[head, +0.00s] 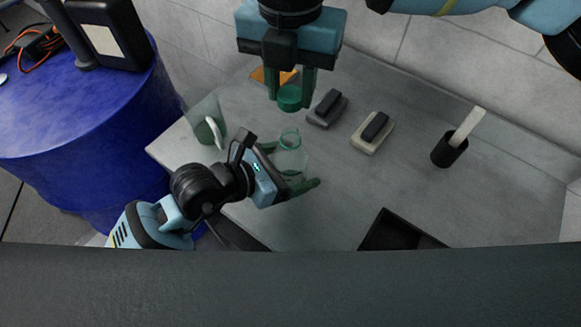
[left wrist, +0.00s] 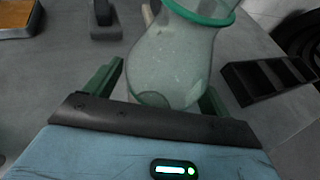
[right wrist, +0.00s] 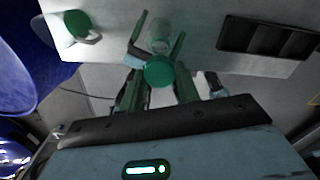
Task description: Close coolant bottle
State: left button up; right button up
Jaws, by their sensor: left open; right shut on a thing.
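The translucent pale green coolant bottle (head: 291,160) stands upright and open-topped on the grey table. My left gripper (head: 288,168) is open, with its two green fingers on either side of the bottle. In the left wrist view the bottle (left wrist: 170,62) fills the space between the fingers; whether they touch it I cannot tell. The green cap (head: 289,100) is in my right gripper (head: 290,92), shut on it above and behind the bottle in the head view. In the right wrist view the cap (right wrist: 160,72) appears just below the bottle (right wrist: 160,36), apart from it.
A green mug (head: 207,122) with a pale handle stands left of the bottle. Two dark-topped blocks (head: 327,108) (head: 373,132) and a black cup (head: 449,150) with a pale stick lie to the right. A black tray (head: 385,218) is at the near edge. A blue drum (head: 90,120) stands left.

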pick_arm(q)
jog(key=shift+d+f, duration=0.1)
jog(key=shift+d, duration=0.05)
jog(key=c, duration=1.5)
jog(key=shift+o, duration=0.2)
pick_arm(e)
send_near(290, 158)
jog(key=shift+w+f, duration=0.2)
jog(key=shift+w, duration=0.3)
jog(key=shift+w+f, duration=0.15)
jog(key=shift+w, duration=0.35)
jog(key=shift+f, duration=0.15)
jog(key=shift+f, duration=0.75)
jog(key=shift+f, duration=0.6)
